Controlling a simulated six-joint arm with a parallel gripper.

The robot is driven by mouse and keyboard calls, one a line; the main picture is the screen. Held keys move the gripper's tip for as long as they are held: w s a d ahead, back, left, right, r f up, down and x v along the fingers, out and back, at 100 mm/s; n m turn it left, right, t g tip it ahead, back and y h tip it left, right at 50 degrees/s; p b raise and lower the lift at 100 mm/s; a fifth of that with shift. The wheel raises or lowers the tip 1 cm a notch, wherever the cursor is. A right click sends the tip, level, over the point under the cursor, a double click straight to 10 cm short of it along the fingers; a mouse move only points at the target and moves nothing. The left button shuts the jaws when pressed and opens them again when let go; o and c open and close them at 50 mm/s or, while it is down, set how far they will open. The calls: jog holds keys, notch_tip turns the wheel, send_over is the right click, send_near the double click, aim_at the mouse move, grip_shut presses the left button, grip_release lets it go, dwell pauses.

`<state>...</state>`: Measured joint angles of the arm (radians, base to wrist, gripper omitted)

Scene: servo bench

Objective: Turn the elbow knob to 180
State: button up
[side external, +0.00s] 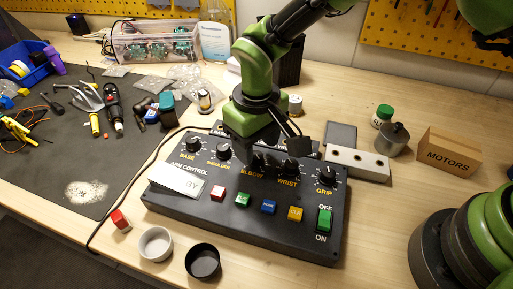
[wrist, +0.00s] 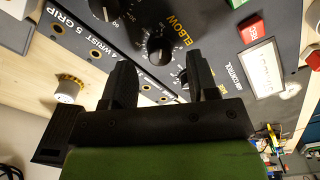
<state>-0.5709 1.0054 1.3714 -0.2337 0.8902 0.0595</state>
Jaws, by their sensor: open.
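The elbow knob (wrist: 160,47) is a black round knob beside the yellow ELBOW lettering in the wrist view. Its pointer setting is too small to read. My gripper (wrist: 160,70) is open, with one dark finger on each side of the knob's line in that view. No grip on the knob shows. In the side view my gripper (side external: 265,160) hangs low over the black control panel (side external: 165,201), above the ELBOW label. There it hides most of the elbow knob, and I cannot tell whether the fingers touch it.
The wrist knob (side external: 291,167) stands close on the right, and the shoulder knob (side external: 223,151) on the left. Coloured buttons, including a blue one (side external: 268,207), line the front. Two small cups (side external: 155,244) stand in front.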

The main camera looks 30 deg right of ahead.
aim_at(256, 154)
notch_tip(256, 154, up, 8)
jog(key=shift+f, duration=0.15)
dwell(0.4)
